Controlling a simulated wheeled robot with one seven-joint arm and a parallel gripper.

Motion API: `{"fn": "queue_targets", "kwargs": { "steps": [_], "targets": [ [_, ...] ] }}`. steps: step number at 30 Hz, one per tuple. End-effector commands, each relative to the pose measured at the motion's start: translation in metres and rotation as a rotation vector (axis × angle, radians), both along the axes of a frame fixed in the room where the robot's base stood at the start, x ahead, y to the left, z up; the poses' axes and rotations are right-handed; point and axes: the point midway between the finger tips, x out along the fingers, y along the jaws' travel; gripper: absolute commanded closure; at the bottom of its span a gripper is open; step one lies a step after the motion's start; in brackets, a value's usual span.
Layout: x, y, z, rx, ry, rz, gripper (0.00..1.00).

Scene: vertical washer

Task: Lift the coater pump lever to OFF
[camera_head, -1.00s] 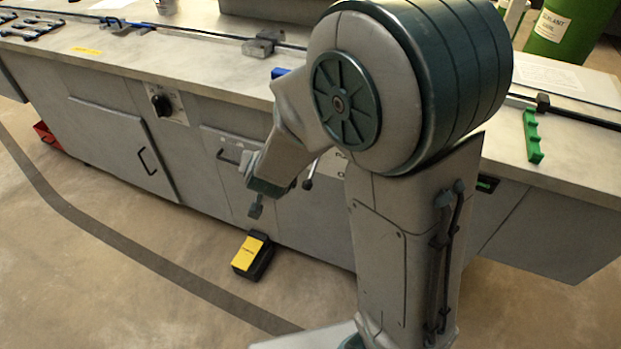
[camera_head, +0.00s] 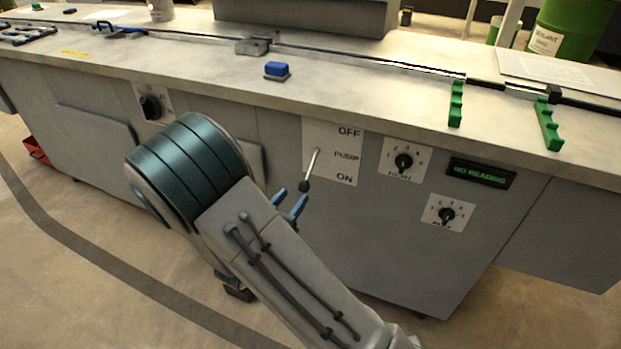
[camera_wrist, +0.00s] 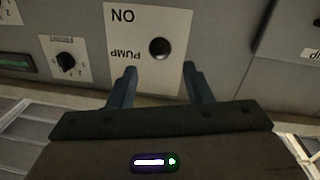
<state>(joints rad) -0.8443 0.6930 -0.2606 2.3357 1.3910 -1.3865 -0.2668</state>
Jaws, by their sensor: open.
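The pump lever (camera_head: 312,168) is a silver rod with a dark knob on the white label plate (camera_head: 345,168) marked OFF at top, PUMP in the middle and ON at bottom. It slants down, its knob toward ON. In the wrist view, where the lettering is upside down, the round black knob (camera_wrist: 159,48) lies ahead of and between my two fingers. My gripper (camera_head: 289,201) is open, its blue fingertips just below and left of the knob. It also shows in the wrist view (camera_wrist: 160,76). The fingers hold nothing; the exact gap to the knob is unclear.
Two rotary knobs (camera_head: 403,161) (camera_head: 446,214) and a "NO READING" display (camera_head: 481,173) are right of the lever plate. The bench top (camera_head: 215,62) overhangs above, with a blue block (camera_head: 277,70) near its edge and green brackets (camera_head: 455,104). My arm hides part of the front.

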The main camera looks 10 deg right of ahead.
Motion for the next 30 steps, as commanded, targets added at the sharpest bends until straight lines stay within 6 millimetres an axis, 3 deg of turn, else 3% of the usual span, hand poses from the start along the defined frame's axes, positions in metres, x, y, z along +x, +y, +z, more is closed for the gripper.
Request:
{"fn": "queue_targets", "kwargs": {
  "steps": [12, 18, 27, 30],
  "targets": [
    [0.062, -0.056, -0.001, 0.003, 0.0, -0.001, 0.54],
    [0.074, -0.066, 0.0, 0.002, 0.0, 0.001, 0.54],
    [0.076, -0.067, 0.0, 0.002, 0.002, 0.003, 0.54],
    [0.076, -0.067, 0.0, 0.002, 0.002, 0.003, 0.79]
  ]
}}
